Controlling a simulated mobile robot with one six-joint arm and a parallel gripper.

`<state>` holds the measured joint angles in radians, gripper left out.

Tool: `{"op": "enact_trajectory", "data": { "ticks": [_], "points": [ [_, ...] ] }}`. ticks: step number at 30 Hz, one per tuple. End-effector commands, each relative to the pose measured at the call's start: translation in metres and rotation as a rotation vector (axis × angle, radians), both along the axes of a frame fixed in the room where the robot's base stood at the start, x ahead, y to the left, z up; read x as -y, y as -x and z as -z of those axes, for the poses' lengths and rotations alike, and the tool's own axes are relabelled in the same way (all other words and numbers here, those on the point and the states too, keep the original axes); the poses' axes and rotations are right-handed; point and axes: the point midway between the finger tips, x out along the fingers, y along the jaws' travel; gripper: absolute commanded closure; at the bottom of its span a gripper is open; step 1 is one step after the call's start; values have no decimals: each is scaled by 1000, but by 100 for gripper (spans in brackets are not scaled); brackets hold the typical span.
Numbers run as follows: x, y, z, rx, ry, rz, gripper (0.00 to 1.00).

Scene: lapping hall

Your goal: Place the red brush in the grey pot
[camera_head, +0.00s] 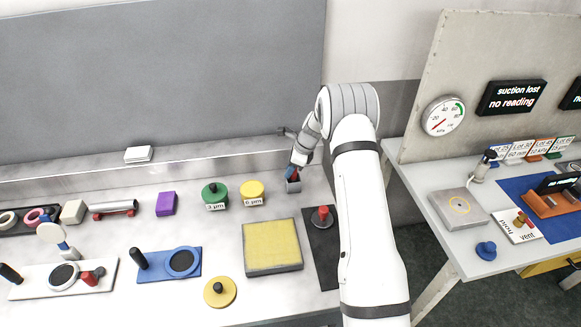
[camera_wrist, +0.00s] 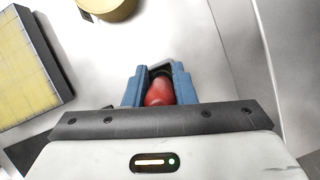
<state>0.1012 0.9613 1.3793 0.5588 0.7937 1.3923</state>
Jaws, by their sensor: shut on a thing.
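My gripper (camera_head: 295,170) is at the back right of the bench, with its blue fingers pointing down at the grey pot (camera_head: 293,187). In the wrist view my gripper (camera_wrist: 157,84) is shut on the red brush (camera_wrist: 159,93); its rounded red end shows between the fingers. The brush's lower end is hidden, and so is most of the pot's opening. The fingertips are at or just above the pot's rim; I cannot tell how deep the brush is.
A yellow disc (camera_head: 252,193) and a green disc (camera_head: 215,195) stand left of the pot. A yellow block (camera_head: 272,247) and a dark mat with a red-knobbed piece (camera_head: 323,217) lie nearer. The back wall ledge is close behind.

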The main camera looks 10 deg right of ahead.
Motion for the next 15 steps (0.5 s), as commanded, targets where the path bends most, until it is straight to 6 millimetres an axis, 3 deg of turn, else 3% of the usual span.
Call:
{"op": "enact_trajectory", "data": {
  "ticks": [8,9,15],
  "points": [
    [-1,0,4,1,0,-2,100],
    [-1,0,2,1,0,-2,74],
    [-2,0,2,1,0,-3,57]
  ]
}}
